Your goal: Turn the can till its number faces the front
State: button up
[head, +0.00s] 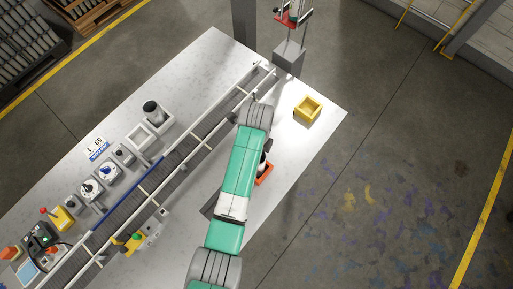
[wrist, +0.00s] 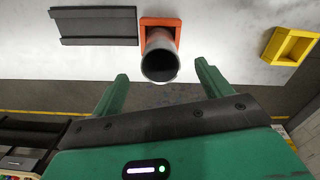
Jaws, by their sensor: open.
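The can (wrist: 160,45) is a grey cylinder with a dark open end. In the wrist view it stands in the square orange holder (wrist: 174,23). No number shows on the part of its side in view. In the head view the orange holder (head: 265,176) is partly behind my arm, and only a bit of the can shows beside the arm. My gripper (wrist: 161,70) has two green fingers spread wide, one to each side of the can's open end in the picture. The fingers appear apart from the can. The head view hides the gripper.
A yellow square tray (head: 308,109) stands on the table to the right; it also shows in the wrist view (wrist: 289,45). A dark flat plate (wrist: 95,26) lies left of the holder. A conveyor (head: 187,151) crosses the white table (head: 205,62). Another can (head: 152,108) stands beyond it.

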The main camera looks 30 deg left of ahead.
jog(key=n+b, duration=0.1)
jog(key=n, duration=0.5)
jog(key=shift+f, duration=0.1)
jog(key=n, duration=0.4)
jog(key=shift+d+n, duration=0.1)
jog(key=shift+n, duration=0.2)
jog(key=n+b, duration=0.1)
jog(key=n, duration=0.5)
jog(key=shift+d, duration=0.1)
jog(key=n, duration=0.4)
jog(key=shift+r, duration=0.25)
notch_tip(320, 180, down, 8)
jog(key=shift+r, duration=0.1)
